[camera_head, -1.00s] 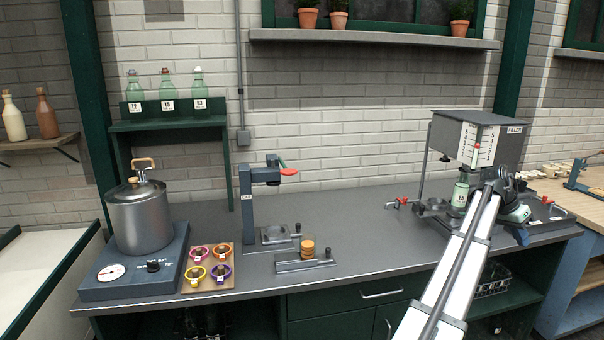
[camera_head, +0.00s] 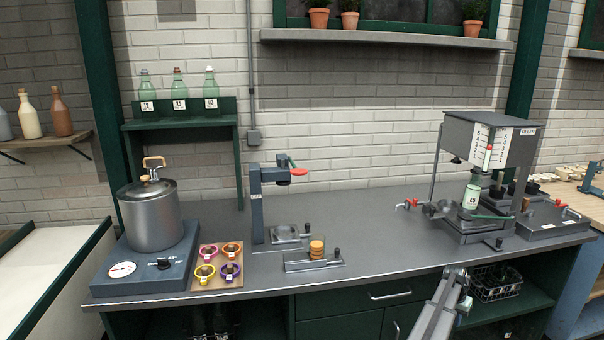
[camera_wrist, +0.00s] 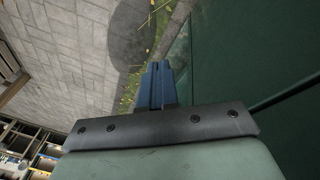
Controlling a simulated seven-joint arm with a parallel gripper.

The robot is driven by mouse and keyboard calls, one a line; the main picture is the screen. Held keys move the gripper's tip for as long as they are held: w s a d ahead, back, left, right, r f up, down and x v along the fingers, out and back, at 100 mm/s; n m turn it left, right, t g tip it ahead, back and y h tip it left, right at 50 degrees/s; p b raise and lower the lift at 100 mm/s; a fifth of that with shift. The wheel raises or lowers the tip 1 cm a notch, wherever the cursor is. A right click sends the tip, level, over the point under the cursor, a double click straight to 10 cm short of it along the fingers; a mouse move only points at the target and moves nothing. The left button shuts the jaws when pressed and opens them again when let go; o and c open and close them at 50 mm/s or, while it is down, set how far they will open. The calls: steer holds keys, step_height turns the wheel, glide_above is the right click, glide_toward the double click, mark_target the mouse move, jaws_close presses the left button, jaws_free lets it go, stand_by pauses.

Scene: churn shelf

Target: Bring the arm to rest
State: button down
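My arm (camera_head: 440,306) shows at the bottom right of the head view, low in front of the bench's front edge and apart from the things on it. My gripper's blue fingers (camera_wrist: 158,84) show in the wrist view, side by side with no visible gap and nothing between them. They point past a dark green panel (camera_wrist: 235,60) over the paved floor. In the head view the gripper itself cannot be made out clearly.
A labelled green bottle (camera_head: 472,192) stands upright in the filler (camera_head: 490,140) at the bench's right. A metal pot (camera_head: 151,214), colored rings (camera_head: 218,262), a capper (camera_head: 257,205) and a cork holder (camera_head: 314,262) stand to the left. The bench middle is clear.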

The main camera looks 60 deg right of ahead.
steer(key=w+a+f+n+t, duration=0.1)
steer(key=w+a+f, duration=0.3)
steer(key=f, duration=0.5)
steer(key=w+a+f+n+t+y, duration=0.1)
steer(key=w+a+f, duration=0.2)
steer(key=f, duration=0.5)
steer(key=w+a+f+t, duration=0.1)
steer(key=w+a+f, duration=0.3)
steer(key=f, duration=0.5)
steer(key=w+a+f+n+g+y, duration=0.1)
steer(key=w+a+f+n, duration=0.15)
steer(key=w+a, duration=0.9)
steer(key=w+a+f+n+y, duration=0.1)
steer(key=w+a+f+n, duration=0.15)
steer(key=w+a, duration=0.9)
steer(key=w+a+r+n+g+y, duration=0.1)
steer(key=w+a+n, duration=0.2)
steer(key=a, duration=1.2)
steer(key=w+a+n+g, duration=0.2)
steer(key=a+n, duration=0.1)
steer(key=a, duration=1.2)
steer(key=s+a+r+n+g+h, duration=0.1)
steer(key=s+a+r+n, duration=0.1)
steer(key=s+a, duration=0.4)
steer(key=s+a+r+n+g+h, duration=0.1)
steer(key=s+a+n, duration=0.4)
steer(key=a, duration=0.9)
step_height(320, 180, up, 2)
steer(key=shift+s+r+g, duration=0.1)
steer(key=shift+s+g, duration=0.6)
